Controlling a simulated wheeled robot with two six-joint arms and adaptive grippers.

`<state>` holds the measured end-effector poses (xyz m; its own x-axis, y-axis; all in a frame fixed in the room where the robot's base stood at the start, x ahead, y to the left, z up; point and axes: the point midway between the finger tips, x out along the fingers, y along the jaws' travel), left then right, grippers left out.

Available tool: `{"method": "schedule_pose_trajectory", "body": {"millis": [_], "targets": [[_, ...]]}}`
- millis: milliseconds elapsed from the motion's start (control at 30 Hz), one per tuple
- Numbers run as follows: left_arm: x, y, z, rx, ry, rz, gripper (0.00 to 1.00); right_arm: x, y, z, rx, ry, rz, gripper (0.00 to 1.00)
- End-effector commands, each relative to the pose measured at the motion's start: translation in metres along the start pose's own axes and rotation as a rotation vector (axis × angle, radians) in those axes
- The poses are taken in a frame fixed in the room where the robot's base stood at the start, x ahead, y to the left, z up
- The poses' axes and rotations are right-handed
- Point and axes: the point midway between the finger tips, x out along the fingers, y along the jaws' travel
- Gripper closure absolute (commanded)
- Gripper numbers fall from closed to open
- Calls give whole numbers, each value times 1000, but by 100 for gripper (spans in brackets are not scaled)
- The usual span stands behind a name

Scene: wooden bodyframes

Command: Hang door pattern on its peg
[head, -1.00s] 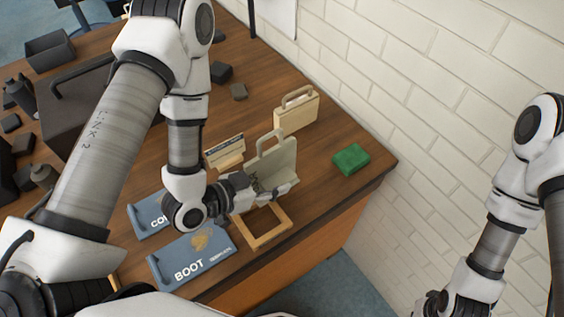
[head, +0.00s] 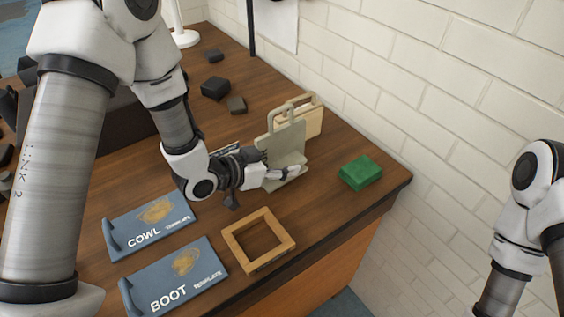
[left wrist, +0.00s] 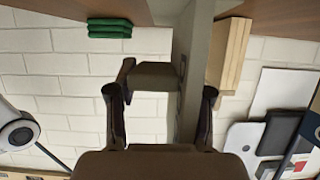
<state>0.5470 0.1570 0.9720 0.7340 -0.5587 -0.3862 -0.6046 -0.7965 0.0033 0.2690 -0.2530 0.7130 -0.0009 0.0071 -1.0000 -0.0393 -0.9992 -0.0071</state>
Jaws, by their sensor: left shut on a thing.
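A pale grey-beige panel with a loop handle on top, apparently the door pattern (head: 279,140), stands upright in my left gripper (head: 287,176), which is shut on it near its lower part. In the left wrist view the panel (left wrist: 194,60) shows edge-on between the fingers of my left gripper (left wrist: 160,112). In the head view it overlaps a cream handled pattern (head: 312,120) behind it; I cannot tell whether they touch. I cannot make out the peg. My right gripper is out of the picture.
An empty wooden frame (head: 283,227) lies in front of the gripper. Blue COWL (head: 147,222) and BOOT (head: 174,277) template boards lie at its left. A green block (head: 360,172) sits near the right table edge. Dark blocks (head: 215,88) and a white brick wall (head: 440,90) are behind.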

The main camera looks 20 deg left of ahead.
Motion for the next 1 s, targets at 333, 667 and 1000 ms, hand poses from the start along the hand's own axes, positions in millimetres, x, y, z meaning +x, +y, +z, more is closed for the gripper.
{"method": "schedule_pose_trajectory", "body": {"millis": [333,667,1000], "targets": [[3,0,6,3,4,-1,100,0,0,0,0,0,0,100],[2,0,5,3,3,-1,24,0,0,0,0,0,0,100],[-31,0,7,-4,9,-4,24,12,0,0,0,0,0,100]]}}
